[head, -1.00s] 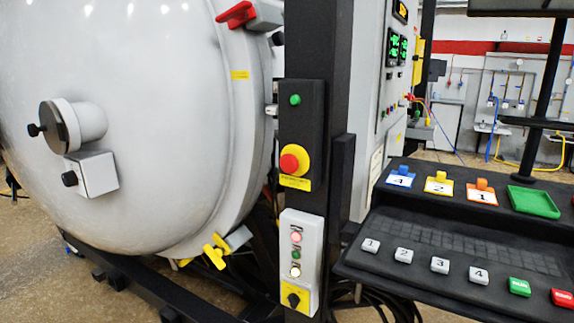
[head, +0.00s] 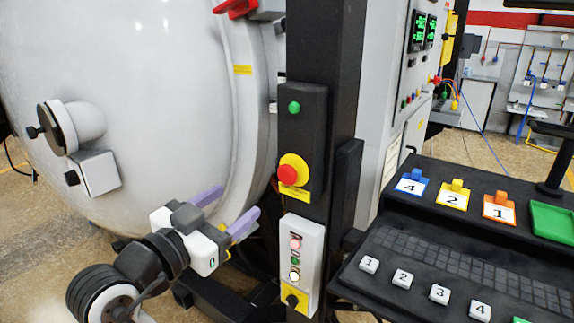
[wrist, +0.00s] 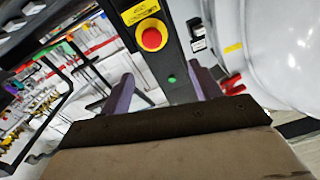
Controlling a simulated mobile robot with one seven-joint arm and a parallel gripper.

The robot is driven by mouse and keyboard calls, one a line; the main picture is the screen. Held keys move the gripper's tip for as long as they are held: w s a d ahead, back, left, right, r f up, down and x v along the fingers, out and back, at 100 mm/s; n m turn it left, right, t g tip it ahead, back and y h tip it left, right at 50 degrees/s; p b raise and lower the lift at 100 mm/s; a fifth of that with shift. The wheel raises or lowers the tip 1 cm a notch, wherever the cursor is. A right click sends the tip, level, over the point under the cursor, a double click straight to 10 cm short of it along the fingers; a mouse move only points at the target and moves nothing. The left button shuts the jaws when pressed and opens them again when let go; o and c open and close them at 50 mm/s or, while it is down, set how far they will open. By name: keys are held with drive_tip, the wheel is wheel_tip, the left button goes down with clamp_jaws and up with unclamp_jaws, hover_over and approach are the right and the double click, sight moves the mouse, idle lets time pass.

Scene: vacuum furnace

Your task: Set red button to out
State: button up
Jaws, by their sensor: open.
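The red button (head: 287,174) is a round mushroom head on a yellow collar, set on a black panel on the dark column. It also shows in the wrist view (wrist: 152,39), above and between the fingers. I cannot tell whether it is pressed in or out. A green button (head: 294,107) sits above it on the same panel. My gripper (head: 226,208) is open and empty, its two purple fingers pointing toward the column, lower and left of the red button. In the wrist view my gripper (wrist: 162,92) faces the panel and is apart from the button.
Below is a grey box (head: 300,262) with small lights and a black knob on yellow. The large pale furnace door (head: 150,100) fills the left. A black console (head: 410,245) with numbered tags stands at the right, close to the column.

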sight(284, 176)
drive_tip(key=shift+g, duration=0.3)
drive_tip(key=p+x, duration=0.1)
drive_tip(key=x, duration=0.3)
drive_tip(key=p+x, duration=0.1)
drive_tip(key=x, duration=0.4)
drive_tip(key=p+x, duration=0.1)
drive_tip(key=x, duration=0.4)
drive_tip(key=shift+s+d+f+p, duration=0.25)
drive_tip(key=shift+d+p, duration=0.1)
drive_tip(key=shift+d, duration=0.1)
